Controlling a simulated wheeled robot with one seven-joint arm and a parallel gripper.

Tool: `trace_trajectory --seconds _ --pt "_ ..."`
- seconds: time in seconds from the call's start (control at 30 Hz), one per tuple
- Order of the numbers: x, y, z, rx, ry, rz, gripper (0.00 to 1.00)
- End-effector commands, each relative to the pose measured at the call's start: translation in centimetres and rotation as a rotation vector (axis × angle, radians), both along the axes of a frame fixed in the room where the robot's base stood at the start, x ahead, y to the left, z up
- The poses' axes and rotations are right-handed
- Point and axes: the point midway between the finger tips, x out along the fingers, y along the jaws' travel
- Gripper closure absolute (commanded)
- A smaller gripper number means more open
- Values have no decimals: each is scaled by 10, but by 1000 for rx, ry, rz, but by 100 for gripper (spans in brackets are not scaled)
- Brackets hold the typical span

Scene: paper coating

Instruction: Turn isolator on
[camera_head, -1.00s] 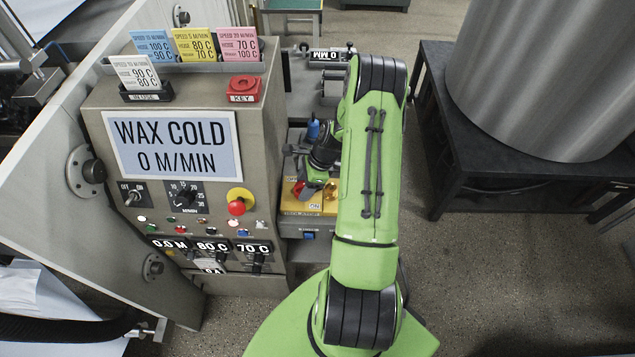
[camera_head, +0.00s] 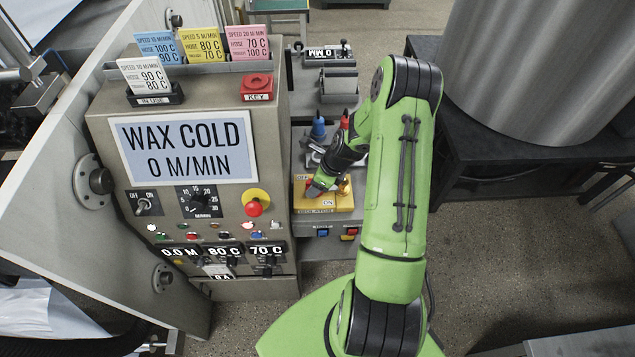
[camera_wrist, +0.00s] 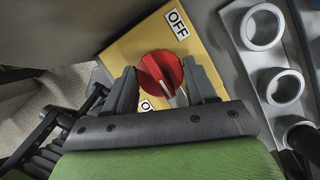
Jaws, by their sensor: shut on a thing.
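The isolator is a yellow box (camera_head: 311,204) on a grey unit, right of the control cabinet. It has a red rotary knob (camera_wrist: 161,73) with a white pointer line, an OFF label (camera_wrist: 177,24) and an ON label, which shows in the head view (camera_head: 328,202) and is mostly hidden in the wrist view. My gripper (camera_wrist: 160,82) has one finger on each side of the knob and is shut on it. In the wrist view the pointer line points down and right, away from the OFF label. In the head view my gripper hides most of the knob.
The control cabinet (camera_head: 110,200) stands close on the left, with its red emergency button (camera_head: 254,207) facing out. A blue bottle (camera_head: 318,127) and a red-topped bottle (camera_head: 345,119) stand behind the isolator. A dark table (camera_head: 480,185) with a metal drum is at right.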

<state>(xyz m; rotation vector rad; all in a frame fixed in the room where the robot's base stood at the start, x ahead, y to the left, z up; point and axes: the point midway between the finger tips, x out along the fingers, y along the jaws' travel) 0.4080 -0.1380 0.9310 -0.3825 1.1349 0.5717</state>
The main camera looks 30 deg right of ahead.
Motion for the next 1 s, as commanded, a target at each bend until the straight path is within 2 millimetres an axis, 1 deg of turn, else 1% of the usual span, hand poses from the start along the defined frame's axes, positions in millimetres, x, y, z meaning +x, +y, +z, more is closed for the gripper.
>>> trace_trajectory --seconds 0.37,0.4,0.53,0.57,0.83,0.93,1.0 --pt "1 0 1 1 -3 -8 99" --pt "1 0 1 1 -3 -8 43" --pt "1 0 0 1 -3 -7 23" --pt "1 0 0 1 -2 -7 20" --pt "0 -1 2 0 -1 -6 20" --pt "-3 -4 12 -2 -2 -7 20" --pt "-8 -8 27 -4 -4 -8 20"
